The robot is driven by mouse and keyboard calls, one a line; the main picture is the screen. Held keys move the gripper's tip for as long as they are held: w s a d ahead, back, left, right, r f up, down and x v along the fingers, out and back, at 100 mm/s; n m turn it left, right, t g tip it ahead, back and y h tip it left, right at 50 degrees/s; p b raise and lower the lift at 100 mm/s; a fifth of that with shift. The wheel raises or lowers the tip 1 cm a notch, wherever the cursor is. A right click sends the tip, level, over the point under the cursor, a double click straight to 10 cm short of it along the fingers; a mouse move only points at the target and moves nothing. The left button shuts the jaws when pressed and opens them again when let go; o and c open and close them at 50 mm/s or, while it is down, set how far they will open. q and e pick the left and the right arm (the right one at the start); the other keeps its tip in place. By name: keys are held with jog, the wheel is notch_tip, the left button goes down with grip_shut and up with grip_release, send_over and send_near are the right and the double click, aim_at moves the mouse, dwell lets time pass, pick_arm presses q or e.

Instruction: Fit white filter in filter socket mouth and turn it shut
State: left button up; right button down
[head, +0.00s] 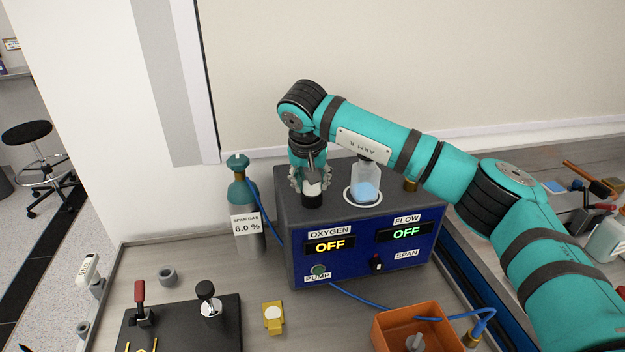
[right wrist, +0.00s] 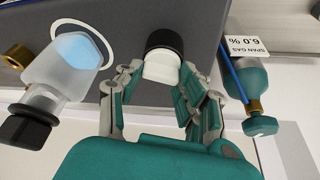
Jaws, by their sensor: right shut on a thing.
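The white filter (head: 312,188) is between the fingers of my right gripper (head: 311,183), which points down over the left part of the grey and blue analyser box. My right gripper is shut on it. The black filter socket mouth (head: 312,201) is directly beneath the filter on the box top. In the right wrist view the white filter (right wrist: 160,68) meets the black socket (right wrist: 165,40), roughly in line with it. I cannot tell how deep the filter sits or whether it is turned. My left gripper is not in view.
A clear vessel with blue contents (head: 366,186) stands on the box, right of the gripper and under my arm. A span gas cylinder (head: 243,205) stands left of the box. An orange bin (head: 385,330), a yellow block (head: 272,317) and a black plate (head: 180,325) with levers lie in front.

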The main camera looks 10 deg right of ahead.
jog(key=shift+m+h, duration=0.4)
jog(key=shift+m, duration=0.6)
jog(key=m+g+h+p, duration=0.1)
jog(key=m, duration=0.2)
jog(key=shift+a+r, duration=0.1)
jog(key=shift+r, duration=0.05)
jog(key=m+p, duration=0.1)
jog(key=m, duration=0.1)
jog(key=shift+a+m+g+h, duration=0.1)
jog(key=shift+m+g+h, duration=0.2)
jog(key=shift+g, duration=0.1)
